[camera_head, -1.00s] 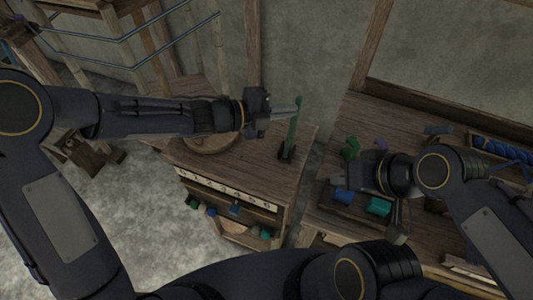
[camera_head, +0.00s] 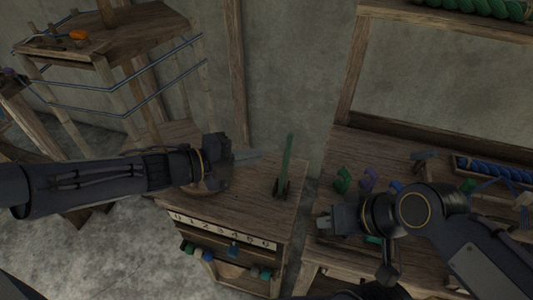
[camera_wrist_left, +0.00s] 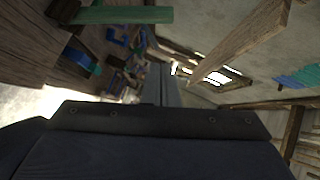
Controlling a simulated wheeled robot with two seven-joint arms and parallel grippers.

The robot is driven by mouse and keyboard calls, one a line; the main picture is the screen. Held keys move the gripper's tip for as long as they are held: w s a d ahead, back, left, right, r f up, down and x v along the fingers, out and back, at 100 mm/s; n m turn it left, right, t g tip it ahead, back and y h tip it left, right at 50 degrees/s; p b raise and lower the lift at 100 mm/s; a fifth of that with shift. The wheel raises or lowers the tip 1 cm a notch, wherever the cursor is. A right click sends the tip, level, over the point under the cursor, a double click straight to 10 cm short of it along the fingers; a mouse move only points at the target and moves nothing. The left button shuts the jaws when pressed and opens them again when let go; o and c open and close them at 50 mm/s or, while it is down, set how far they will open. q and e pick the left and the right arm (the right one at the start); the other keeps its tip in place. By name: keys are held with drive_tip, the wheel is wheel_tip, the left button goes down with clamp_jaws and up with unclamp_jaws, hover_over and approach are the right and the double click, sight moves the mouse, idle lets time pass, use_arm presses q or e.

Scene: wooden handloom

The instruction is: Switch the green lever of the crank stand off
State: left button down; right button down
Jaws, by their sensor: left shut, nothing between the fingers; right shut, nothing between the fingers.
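The green lever (camera_head: 286,163) stands nearly upright on its dark mount (camera_head: 281,187), on top of the wooden crank stand (camera_head: 255,204). In the left wrist view the lever (camera_wrist_left: 125,15) lies across the upper left corner. My left gripper (camera_head: 256,154) is shut and empty. It points right toward the lever, with a small gap to the lever's left in the head view. My right gripper (camera_head: 322,223) is shut and empty over the right-hand table, to the right of the stand.
A number strip (camera_head: 222,228) runs along the stand's front, with coloured pieces below. A wooden frame with blue rods (camera_head: 110,112) stands at left.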

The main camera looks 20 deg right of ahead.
use_arm(q)
drive_tip(key=v, duration=0.4)
drive_tip(key=shift+s+a+r, duration=0.1)
idle(0.3)
